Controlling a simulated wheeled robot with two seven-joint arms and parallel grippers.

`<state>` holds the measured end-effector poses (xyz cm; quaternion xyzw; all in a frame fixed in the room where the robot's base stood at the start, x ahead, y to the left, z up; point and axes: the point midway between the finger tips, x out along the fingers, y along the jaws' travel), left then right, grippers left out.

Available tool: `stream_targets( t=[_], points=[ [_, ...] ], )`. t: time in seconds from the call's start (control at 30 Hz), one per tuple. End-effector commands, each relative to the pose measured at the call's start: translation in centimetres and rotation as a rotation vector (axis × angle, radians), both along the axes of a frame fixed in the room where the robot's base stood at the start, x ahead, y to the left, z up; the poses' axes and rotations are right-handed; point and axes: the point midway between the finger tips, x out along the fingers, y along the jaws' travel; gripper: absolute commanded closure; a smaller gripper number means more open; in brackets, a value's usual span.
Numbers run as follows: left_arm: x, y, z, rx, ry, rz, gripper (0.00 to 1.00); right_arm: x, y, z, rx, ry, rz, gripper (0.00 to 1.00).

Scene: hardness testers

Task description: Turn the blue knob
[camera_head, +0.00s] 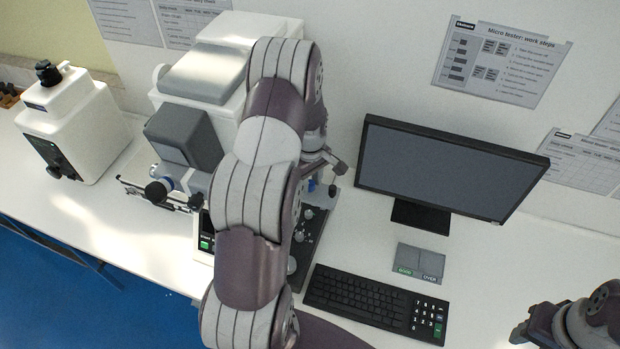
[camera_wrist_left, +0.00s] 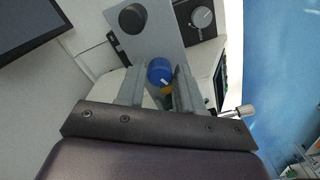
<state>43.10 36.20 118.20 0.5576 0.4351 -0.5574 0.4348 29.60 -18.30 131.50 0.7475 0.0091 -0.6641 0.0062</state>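The blue knob (camera_wrist_left: 159,70) shows in the left wrist view between the two fingers of my left gripper (camera_wrist_left: 159,80). The fingers stand apart, one on each side of it; I cannot tell whether either touches it. In the head view, a small part of the blue knob (camera_head: 312,185) shows beside my left gripper (camera_head: 328,175), at the machine behind my arm. My left arm hides much of that machine. My right gripper (camera_head: 527,328) is at the bottom right corner, away from the machine; its finger opening is not clear.
A monitor (camera_head: 440,168) stands right of the machine, with a keyboard (camera_head: 362,297) in front. A grey-white tester (camera_head: 200,75) is behind my left arm, and another white device (camera_head: 75,120) stands at the far left. Black and grey round knobs (camera_wrist_left: 132,18) lie beyond the blue one.

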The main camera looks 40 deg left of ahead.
Motion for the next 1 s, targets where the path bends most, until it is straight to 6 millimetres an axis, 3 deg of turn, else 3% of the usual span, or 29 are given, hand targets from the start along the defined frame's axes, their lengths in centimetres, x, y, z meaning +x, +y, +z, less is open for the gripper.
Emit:
stream_targets(
  t=[0.03,0.1,0.57,1.0],
  points=[
    [0.0,0.0,0.0,0.000,0.000,0.000,0.82,0.0,0.0,0.0,0.000,0.000,0.000,0.57],
    [0.0,0.0,0.0,0.000,0.000,0.000,1.00,0.0,0.0,0.0,0.000,0.000,0.000,0.57],
    [0.1,0.0,-0.1,0.001,-0.002,-0.097,1.00,0.0,0.0,-0.8,0.000,0.000,0.000,0.57],
    [0.1,0.0,-0.1,0.001,-0.002,-0.480,1.00,0.0,0.0,-2.9,0.000,0.000,0.000,0.57]
  ],
)
